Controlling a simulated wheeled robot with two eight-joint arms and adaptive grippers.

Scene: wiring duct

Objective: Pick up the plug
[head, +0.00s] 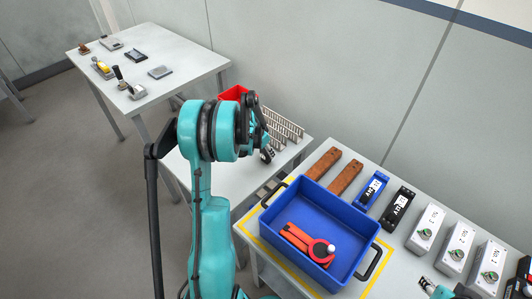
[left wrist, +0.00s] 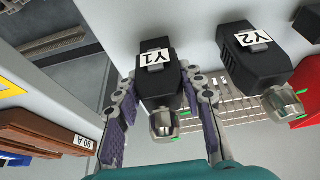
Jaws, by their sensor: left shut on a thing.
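In the left wrist view, a black plug with a white Y1 label (left wrist: 158,84) and a metal hex nut sits between the fingers of my left gripper (left wrist: 160,78). The fingers touch its sides and are shut on it. A second black plug labelled Y2 (left wrist: 252,58) is to its right, apart from the gripper. In the head view my left gripper (head: 264,140) is over the middle table by the slotted wiring duct, and the arm hides most of it and the plugs. A teal and black part of my right arm shows at the bottom edge; its fingers are not clear.
The slotted grey duct (head: 287,129) and a red bin (head: 234,92) are close to my left gripper. A blue crate (head: 305,204) holding a red-orange tool (head: 308,243) stands on the right table. Brown, blue, black and white modules line that table. A far table (head: 190,57) holds small items.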

